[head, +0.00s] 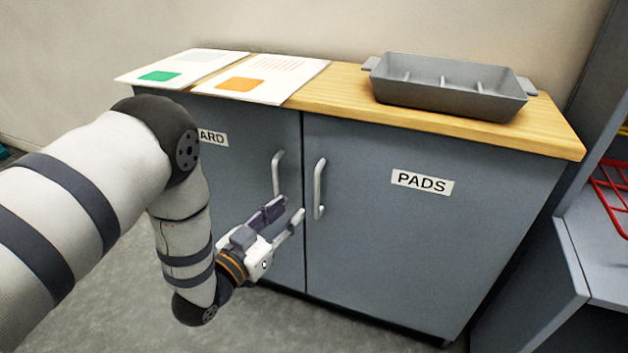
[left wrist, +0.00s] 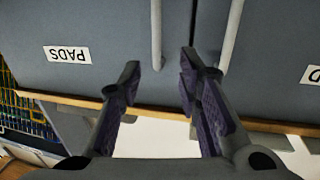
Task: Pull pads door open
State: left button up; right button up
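The grey pads door (head: 420,235) with its white PADS label is on the right half of the cabinet and looks shut. Its upright metal handle (head: 319,188) is near the seam between the two doors. My left gripper (head: 287,212) is in front of the cabinet near the seam, left of the handle's lower end in the head view. In the left wrist view, which is upside down, its fingers (left wrist: 160,72) are apart with nothing between them. The pads handle (left wrist: 156,32) lines up with the gap, beyond the fingertips. My right gripper is out of view.
The other door's handle (head: 278,174) is close on the left. A grey tray (head: 450,88) and two printed sheets (head: 262,80) lie on the wooden top (head: 340,95). A grey shelf unit (head: 530,265) with a red rack (head: 610,190) stands at the right.

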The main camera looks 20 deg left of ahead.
aim_at(315, 187)
pick_arm(q)
jog(key=x, duration=0.3)
jog(key=b+x, duration=0.1)
jog(key=x, duration=0.2)
jog(key=b+x, duration=0.1)
jog(key=x, duration=0.3)
jog(key=shift+d, duration=0.3)
jog(key=shift+w+d+r, duration=0.1)
jog(key=shift+w+r, duration=0.05)
jog(key=shift+w, duration=0.3)
grip_shut()
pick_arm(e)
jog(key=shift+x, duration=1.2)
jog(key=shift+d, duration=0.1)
